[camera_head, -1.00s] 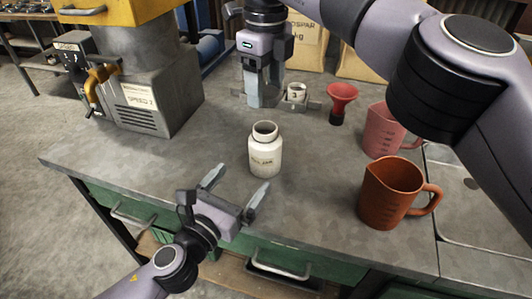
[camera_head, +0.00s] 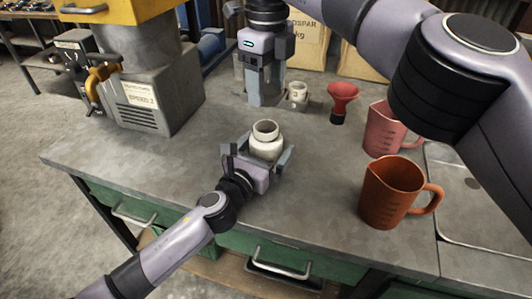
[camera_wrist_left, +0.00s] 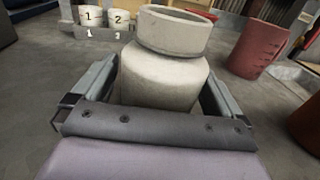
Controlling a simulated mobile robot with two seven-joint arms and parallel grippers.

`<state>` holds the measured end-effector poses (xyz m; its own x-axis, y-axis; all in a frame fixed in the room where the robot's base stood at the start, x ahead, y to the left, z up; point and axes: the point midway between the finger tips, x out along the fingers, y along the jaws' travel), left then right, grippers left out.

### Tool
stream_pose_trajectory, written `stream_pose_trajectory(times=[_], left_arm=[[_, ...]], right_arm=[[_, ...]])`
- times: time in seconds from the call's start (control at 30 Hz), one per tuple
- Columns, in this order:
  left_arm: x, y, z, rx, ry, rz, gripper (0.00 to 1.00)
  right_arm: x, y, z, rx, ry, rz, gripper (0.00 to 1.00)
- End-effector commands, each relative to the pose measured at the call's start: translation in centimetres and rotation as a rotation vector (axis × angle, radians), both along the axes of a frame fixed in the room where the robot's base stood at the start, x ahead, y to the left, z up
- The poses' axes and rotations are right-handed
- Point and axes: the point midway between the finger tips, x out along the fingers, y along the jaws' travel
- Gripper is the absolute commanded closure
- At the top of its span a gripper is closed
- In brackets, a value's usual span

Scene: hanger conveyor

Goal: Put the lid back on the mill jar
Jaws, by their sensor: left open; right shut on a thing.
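The white mill jar (camera_head: 266,131) stands upright on the bench with its mouth open and no lid on it. It also fills the middle of the left wrist view (camera_wrist_left: 165,75). My left gripper (camera_head: 262,153) is open, with one finger on each side of the jar body; whether the fingers touch it I cannot tell. My right gripper (camera_head: 263,102) points down behind the jar, low over the bench. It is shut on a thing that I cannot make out. The lid is not clearly visible in either view.
Small numbered white cups (camera_head: 298,91) stand behind the jar. A red funnel (camera_head: 341,98), a pink jug (camera_head: 381,132) and an orange jug (camera_head: 393,193) stand to the right. A grey machine (camera_head: 155,90) stands at the left. The bench left of the jar is clear.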

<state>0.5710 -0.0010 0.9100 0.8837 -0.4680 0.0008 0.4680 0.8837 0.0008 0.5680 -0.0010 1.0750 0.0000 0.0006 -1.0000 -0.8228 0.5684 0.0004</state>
Motion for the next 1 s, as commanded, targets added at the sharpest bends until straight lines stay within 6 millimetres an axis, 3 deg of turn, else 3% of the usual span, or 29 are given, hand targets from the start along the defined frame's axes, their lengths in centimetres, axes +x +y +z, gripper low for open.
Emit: stream_pose_trajectory(times=[0.4, 0.43, 0.47, 0.63, 0.77, 1.0], left_arm=[[0.4, -0.3, 0.0, 0.0, 0.001, 0.0, 0.0], [0.4, -0.3, 0.0, 0.0, 0.001, 0.0, 0.03], [0.4, -0.3, 0.0, 0.0, 0.001, 0.0, 0.13], [0.4, -0.2, 0.0, 0.0, 0.001, 0.0, 0.68], [0.4, -0.2, 0.0, 0.0, 0.001, 0.0, 0.72], [0.4, -0.2, 0.0, 0.0, 0.001, 0.0, 0.72]], right_arm=[[0.0, 0.0, 0.0, 0.0, 0.0, 0.0, 0.69], [0.0, 0.0, 0.0, 0.0, 0.0, 0.0, 0.69], [0.0, 0.0, 0.0, 0.0, 0.0, 0.0, 0.69], [0.0, 0.0, 0.0, 0.0, 0.0, 0.0, 0.69], [0.0, 0.0, -0.4, 0.0, 0.001, 0.0, 0.69], [0.0, 0.0, -3.8, -0.001, 0.003, 0.001, 0.69]])
